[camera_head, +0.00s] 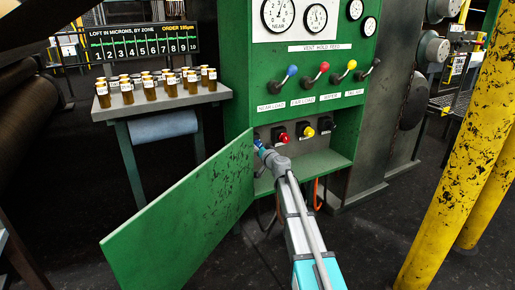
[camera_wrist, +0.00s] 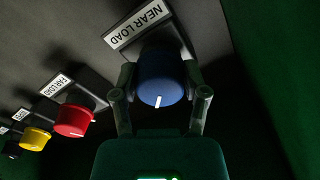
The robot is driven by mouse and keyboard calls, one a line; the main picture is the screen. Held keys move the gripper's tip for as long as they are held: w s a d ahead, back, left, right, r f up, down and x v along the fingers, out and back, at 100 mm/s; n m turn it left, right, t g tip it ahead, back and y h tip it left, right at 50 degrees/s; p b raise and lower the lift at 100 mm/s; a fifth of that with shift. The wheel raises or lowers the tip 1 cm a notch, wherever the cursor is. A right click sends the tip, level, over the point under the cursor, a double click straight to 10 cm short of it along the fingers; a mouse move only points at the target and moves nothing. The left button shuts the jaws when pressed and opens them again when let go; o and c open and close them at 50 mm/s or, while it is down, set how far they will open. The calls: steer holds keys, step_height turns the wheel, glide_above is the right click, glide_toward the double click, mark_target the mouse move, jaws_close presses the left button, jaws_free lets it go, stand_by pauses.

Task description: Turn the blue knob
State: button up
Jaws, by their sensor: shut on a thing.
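The blue knob (camera_wrist: 160,82) is in the middle of the wrist view, under a label reading NEAR LOAD (camera_wrist: 142,24). A white mark shows on its face, pointing nearly straight down in that view. My gripper (camera_wrist: 160,98) has one finger on each side of the blue knob and is shut on it. In the head view my gripper (camera_head: 262,148) reaches into the low recess of the green cabinet (camera_head: 235,70). The blue knob is mostly hidden there behind the gripper and the open door's edge.
A red knob (camera_wrist: 74,117) and a yellow knob (camera_wrist: 35,138) sit in the same row. The green door (camera_head: 185,215) stands open left of my arm. Levers with coloured balls are above. A table with several brown jars (camera_head: 150,88) is left; yellow posts (camera_head: 465,150) stand right.

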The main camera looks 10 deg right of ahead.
stand_by(0.3)
steer(key=o, duration=1.1)
steer(key=shift+o, duration=0.2)
steer(key=shift+s, duration=0.1)
steer(key=v, duration=1.1)
steer(key=shift+s, duration=0.35)
steer(key=shift+d, duration=0.15)
